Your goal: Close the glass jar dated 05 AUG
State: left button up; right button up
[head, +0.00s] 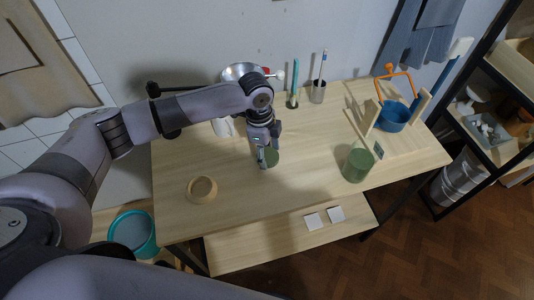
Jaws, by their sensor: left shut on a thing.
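My left gripper (265,160) is over the middle of the wooden table (310,190), pointing down. It is shut on a small green round thing (272,157), partly hidden by the fingers; I cannot tell if it is a lid or a jar, or if it touches the table. A green cylindrical vessel (357,166) stands upright to the right, apart from the gripper. No date is readable on either green thing. My right gripper is out of view.
A small round wooden bowl or ring (202,189) lies at the left. A metal bowl (241,71), a brush cup (318,92) and a blue pot (394,116) with an orange handle stand toward the back. The table's front middle is clear.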

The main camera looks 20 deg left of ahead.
aim_at(267, 155)
pick_arm(q)
notch_tip(267, 155, up, 19)
jog(key=b, duration=0.3)
jog(key=shift+r, duration=0.15)
